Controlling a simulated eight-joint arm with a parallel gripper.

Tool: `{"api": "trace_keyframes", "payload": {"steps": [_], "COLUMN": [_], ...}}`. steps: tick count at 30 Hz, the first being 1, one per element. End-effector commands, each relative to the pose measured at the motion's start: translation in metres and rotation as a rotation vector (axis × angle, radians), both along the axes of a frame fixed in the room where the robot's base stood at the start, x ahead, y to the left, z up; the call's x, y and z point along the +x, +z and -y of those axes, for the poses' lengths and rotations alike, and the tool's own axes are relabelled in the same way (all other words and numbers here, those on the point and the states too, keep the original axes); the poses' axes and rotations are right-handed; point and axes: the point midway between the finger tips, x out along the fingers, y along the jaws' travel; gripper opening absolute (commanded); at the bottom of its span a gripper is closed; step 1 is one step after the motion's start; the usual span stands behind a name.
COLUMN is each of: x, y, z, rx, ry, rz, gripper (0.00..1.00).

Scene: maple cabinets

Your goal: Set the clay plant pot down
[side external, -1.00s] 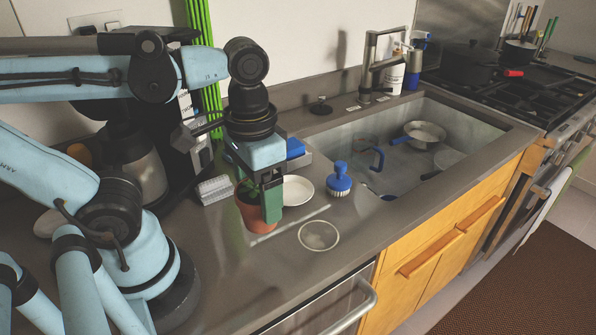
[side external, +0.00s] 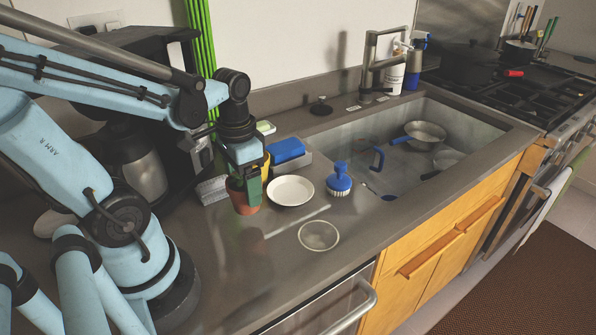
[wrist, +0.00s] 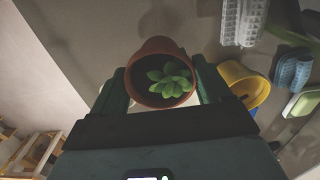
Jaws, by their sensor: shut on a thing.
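The clay plant pot (side external: 240,199) is reddish terracotta and upright above or on the counter, left of the white plate. My gripper (side external: 251,190) points down and is shut on the pot, with a green finger covering part of it. In the wrist view the pot (wrist: 150,47) sits between the two fingers of my gripper (wrist: 163,85), and a green succulent (wrist: 170,80) fills its top. I cannot tell whether the pot's base touches the counter.
A yellow cup (side external: 266,166) stands close behind the pot. A white rack (side external: 211,190) is to the left.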

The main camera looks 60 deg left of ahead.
Motion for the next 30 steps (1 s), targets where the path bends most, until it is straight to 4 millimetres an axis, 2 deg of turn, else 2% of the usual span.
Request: {"api": "trace_keyframes", "payload": {"steps": [13,29,30], "x": [0.0,0.0,0.0], "y": [-0.036,-0.043,-0.043], "z": [0.0,0.0,0.0], "rx": [0.0,0.0,0.0], "ry": [0.0,0.0,0.0], "rz": [0.0,0.0,0.0], "gripper": [0.36,0.36,0.83]}}
